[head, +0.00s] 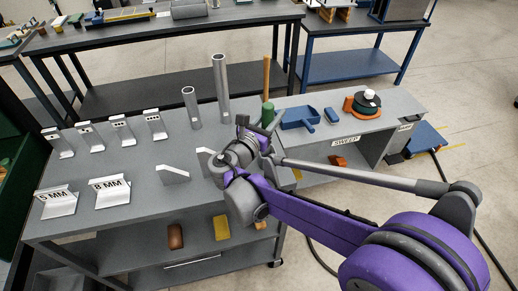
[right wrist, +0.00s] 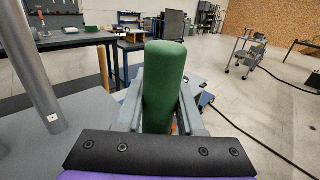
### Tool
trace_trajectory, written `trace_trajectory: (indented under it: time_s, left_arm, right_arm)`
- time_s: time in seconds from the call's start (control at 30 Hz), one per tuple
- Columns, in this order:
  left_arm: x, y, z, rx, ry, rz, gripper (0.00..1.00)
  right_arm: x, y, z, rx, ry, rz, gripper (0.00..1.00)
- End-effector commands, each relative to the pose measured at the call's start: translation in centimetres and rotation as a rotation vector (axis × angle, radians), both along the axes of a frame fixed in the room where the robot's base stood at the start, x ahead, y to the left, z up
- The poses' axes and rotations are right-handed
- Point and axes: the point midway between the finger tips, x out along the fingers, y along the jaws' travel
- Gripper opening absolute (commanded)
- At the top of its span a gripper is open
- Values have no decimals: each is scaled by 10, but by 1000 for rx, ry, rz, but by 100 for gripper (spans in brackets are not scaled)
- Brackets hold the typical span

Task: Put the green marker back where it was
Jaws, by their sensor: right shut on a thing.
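The green marker (head: 268,113), a round-topped cylinder, stands upright in my right gripper (head: 262,131) over the grey bench. In the right wrist view the green marker (right wrist: 164,82) sits between the two grey fingers, which are shut on it. Its lower end is hidden by the gripper, so I cannot tell whether it touches the bench top. My left gripper is not in view.
Two metal tubes (head: 221,90) stand left of the gripper, and a wooden post (head: 266,78) rises just behind the marker. A blue dustpan (head: 299,118) and an orange reel (head: 362,104) lie to the right. Angled metal plates (head: 122,128) stand at left.

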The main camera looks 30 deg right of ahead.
Motion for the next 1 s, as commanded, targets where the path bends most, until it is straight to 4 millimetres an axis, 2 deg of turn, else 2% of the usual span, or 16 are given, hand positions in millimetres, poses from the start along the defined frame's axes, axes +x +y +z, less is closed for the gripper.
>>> trace_trajectory:
  time_s: [0.23, 0.47, 0.63, 0.73, 1.0]
  left_arm:
    - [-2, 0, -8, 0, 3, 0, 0]
    - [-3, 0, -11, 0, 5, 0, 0]
    - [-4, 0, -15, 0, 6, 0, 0]
    - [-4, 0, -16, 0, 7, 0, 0]
    - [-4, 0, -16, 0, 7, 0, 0]
  right_arm:
    - [0, 0, -43, 0, 0, 0, 0]
    - [0, 0, -66, 0, 0, 1, 0]
    - [0, 0, -92, 0, 0, 1, 0]
    - [0, 0, -99, 0, 0, 1, 0]
    - [-1, 0, -99, 0, 0, 1, 0]
